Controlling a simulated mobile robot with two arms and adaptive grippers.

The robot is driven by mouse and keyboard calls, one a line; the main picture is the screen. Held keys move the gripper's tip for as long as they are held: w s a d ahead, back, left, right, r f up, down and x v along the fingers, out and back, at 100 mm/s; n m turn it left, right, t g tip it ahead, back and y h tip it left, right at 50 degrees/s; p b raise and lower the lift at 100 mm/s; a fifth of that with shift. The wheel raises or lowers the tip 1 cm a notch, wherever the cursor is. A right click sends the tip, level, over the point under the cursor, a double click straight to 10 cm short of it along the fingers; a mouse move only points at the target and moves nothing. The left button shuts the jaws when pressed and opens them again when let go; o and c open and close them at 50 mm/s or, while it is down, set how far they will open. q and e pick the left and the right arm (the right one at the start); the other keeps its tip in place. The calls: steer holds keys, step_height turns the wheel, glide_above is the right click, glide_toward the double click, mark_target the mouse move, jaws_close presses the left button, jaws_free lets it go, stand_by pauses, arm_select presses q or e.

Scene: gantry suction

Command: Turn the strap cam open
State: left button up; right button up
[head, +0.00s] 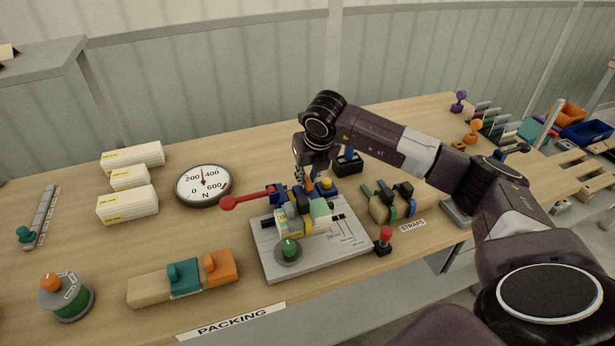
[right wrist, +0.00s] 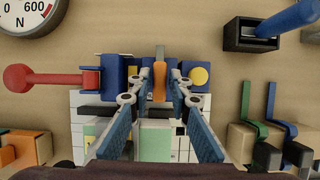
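An orange upright lever (right wrist: 160,82), which looks like the strap cam, stands on a blue block (right wrist: 115,70) in the right wrist view. The two fingertips of my right gripper (right wrist: 160,72) lie close against its left and right sides, so the gripper looks shut on it. In the head view my right gripper (head: 313,170) reaches down to the blue block on the grey fixture plate (head: 275,255) and hides most of the lever. A red-ended arm (head: 245,199) sticks out left from the block. My left gripper is not in view.
A round gauge (head: 204,185) lies left of the fixture. Strap holders (head: 390,203) stand further right.

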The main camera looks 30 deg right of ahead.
steer(key=shift+o, duration=0.9)
steer(key=shift+s, duration=0.1)
steer(key=shift+f, duration=0.1)
steer(key=v, duration=1.2)
